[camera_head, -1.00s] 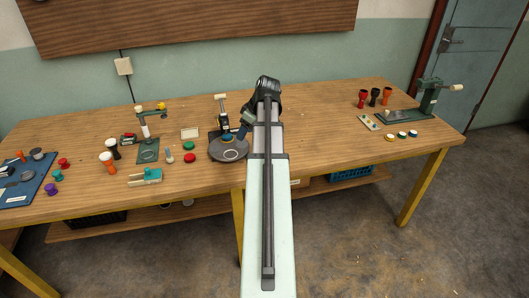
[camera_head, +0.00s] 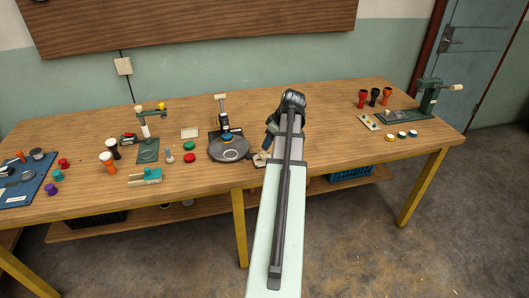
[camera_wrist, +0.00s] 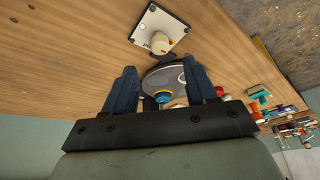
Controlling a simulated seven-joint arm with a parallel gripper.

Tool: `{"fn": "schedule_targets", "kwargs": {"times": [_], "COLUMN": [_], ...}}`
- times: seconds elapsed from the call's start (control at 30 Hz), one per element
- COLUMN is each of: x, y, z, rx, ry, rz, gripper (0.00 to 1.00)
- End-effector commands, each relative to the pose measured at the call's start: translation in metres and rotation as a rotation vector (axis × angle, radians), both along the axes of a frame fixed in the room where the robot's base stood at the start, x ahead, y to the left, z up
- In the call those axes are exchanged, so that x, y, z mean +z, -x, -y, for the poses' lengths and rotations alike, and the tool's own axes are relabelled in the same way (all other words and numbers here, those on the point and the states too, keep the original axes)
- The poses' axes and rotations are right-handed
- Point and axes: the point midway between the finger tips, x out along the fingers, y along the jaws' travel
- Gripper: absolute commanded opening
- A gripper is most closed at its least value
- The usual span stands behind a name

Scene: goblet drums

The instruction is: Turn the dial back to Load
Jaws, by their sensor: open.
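The dial is a cream knob (camera_wrist: 161,41) on a white square plate (camera_wrist: 146,30) at the top of the wrist view. A small orange-red mark shows on the knob; the plate's lettering is too small to read. In the head view the plate (camera_head: 260,161) lies near the table's front edge, partly hidden by my arm. My gripper (camera_wrist: 160,66) is open and empty, its two dark blue fingers apart. The dial lies beyond the fingertips, not between them. In the head view my gripper (camera_head: 270,134) is just behind the plate, mostly hidden by my arm.
A round dark turntable (camera_head: 228,153) with an upright press (camera_head: 222,106) stands just left of my gripper. The table right of my arm is bare up to a small plate (camera_head: 369,123) and a green hand-cranked device (camera_head: 428,98).

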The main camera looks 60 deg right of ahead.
Motion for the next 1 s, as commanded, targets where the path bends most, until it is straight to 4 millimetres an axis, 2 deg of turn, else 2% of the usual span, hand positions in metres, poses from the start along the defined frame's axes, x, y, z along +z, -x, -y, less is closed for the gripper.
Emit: {"fn": "schedule_targets", "kwargs": {"times": [0.3, 0.5, 1.0], "x": [-0.044, -0.062, -0.070], "y": [-0.018, -0.026, -0.029], "z": [0.000, 0.000, 0.000], "rx": [0.001, 0.000, 0.000], "ry": [-0.002, -0.001, 0.001], "rz": [-0.001, -0.001, 0.000], "gripper": [0.56, 0.56, 0.56]}}
